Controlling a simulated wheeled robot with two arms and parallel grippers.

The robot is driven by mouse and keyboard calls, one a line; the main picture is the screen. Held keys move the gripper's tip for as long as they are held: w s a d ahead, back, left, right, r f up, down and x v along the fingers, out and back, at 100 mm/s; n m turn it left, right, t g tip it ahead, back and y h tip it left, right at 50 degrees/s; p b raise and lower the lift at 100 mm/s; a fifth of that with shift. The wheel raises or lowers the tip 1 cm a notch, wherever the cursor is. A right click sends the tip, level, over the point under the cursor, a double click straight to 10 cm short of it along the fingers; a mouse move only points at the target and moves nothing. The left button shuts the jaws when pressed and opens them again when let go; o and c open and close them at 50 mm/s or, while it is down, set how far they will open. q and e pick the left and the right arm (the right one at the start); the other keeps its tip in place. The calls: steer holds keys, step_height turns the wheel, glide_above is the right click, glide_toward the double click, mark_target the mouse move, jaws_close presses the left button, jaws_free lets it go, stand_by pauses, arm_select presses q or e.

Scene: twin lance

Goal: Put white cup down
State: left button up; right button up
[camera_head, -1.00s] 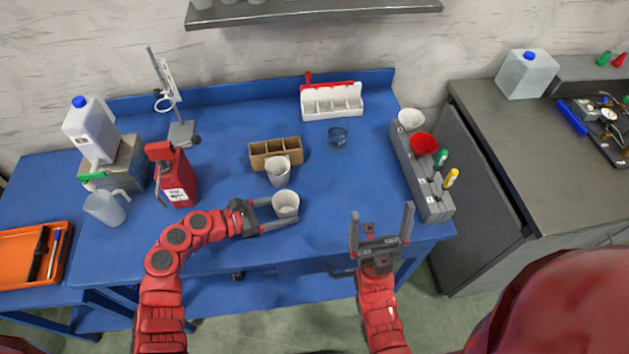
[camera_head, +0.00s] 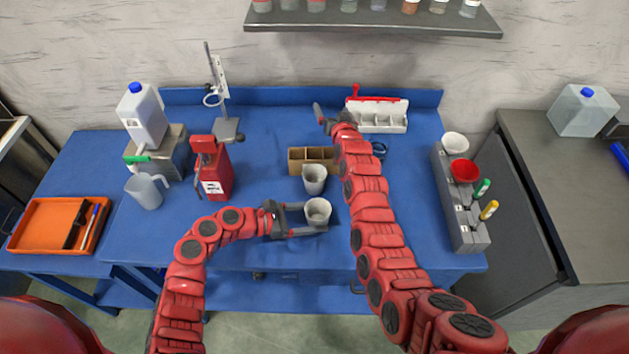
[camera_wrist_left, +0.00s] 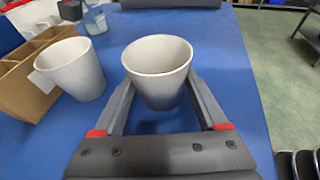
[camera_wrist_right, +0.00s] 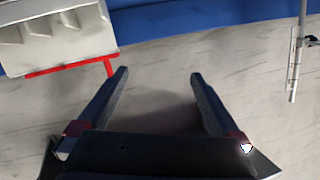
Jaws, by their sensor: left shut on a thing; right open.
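A white cup (camera_head: 318,211) sits upright between the fingers of my left gripper (camera_head: 312,219), which is shut on it near the table's front middle. The left wrist view also shows this cup (camera_wrist_left: 158,68) between the fingers. I cannot tell whether its base touches the table. A second white cup (camera_head: 314,179) stands just behind it, in front of the cardboard box; it also shows in the left wrist view (camera_wrist_left: 70,68). My right gripper (camera_wrist_right: 158,75) is open and empty, over the back of the table near the white divided rack (camera_head: 392,124).
A grey rack (camera_head: 467,235) at the right holds white and red cups. My right arm crosses the middle.

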steer(key=a+n+g+y, duration=0.1)
steer(key=a+n+g, duration=0.1)
steer(key=a+g, duration=0.25)
step_height(320, 180, up, 3)
steer(key=n+g+h, duration=0.4)
steer(key=g, duration=0.6)
glide_above(314, 177)
steer(key=s, duration=0.3)
steer(key=f, duration=0.6)
steer(key=shift+w+d+f, duration=0.1)
steer(key=shift+w+d, duration=0.05)
steer(key=shift+d, duration=0.1)
steer(key=f, duration=0.5)
steer(key=shift+w+a+f, duration=0.1)
steer(key=shift+w+f, duration=0.1)
steer(key=shift+c, duration=0.2)
steer(key=c, duration=1.2)
